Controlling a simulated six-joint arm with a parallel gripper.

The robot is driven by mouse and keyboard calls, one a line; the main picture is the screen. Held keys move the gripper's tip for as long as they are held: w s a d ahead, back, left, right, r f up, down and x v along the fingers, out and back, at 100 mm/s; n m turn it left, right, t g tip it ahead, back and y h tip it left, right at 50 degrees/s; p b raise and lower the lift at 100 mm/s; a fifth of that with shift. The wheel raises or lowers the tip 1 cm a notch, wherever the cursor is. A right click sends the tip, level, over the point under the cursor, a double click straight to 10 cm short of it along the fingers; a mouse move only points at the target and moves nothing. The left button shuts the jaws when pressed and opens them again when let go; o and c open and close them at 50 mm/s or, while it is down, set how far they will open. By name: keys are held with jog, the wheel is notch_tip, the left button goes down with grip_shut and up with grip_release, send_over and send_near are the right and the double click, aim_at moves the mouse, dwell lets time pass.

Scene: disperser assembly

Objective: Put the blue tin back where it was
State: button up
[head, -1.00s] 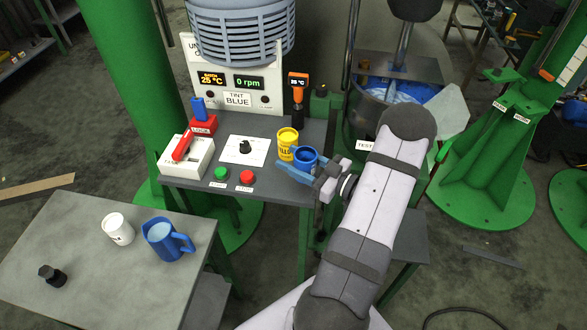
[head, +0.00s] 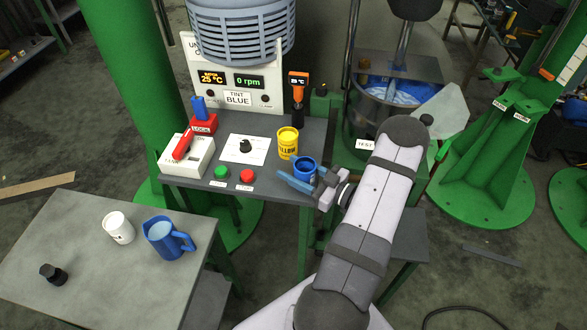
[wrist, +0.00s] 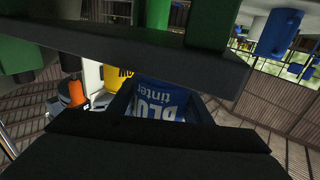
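The blue tin (head: 305,166) is at the front right of the grey bench in the head view, just in front of and to the right of the yellow tin (head: 288,142). My gripper (head: 305,182) comes in from the right with a finger across the near side of the blue tin, and it is shut on it. The finger hides the tin's lower part, so I cannot tell whether it touches the bench. In the wrist view the blue tin (wrist: 158,100) sits between the dark fingers, its "BLUE tinter" label upside down.
The grey bench (head: 200,184) holds green (head: 222,172) and red (head: 247,176) buttons, a dial on a white card (head: 245,150), and an orange handheld meter (head: 298,82). A blue jug (head: 168,240) and white cup (head: 118,227) stand on the lower-left table.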

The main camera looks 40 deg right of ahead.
aim_at(313, 179)
jog(key=o, duration=0.3)
jog(key=shift+r, duration=0.1)
jog(key=shift+r, duration=0.15)
jog(key=b+v, duration=0.3)
jog(key=v, duration=0.9)
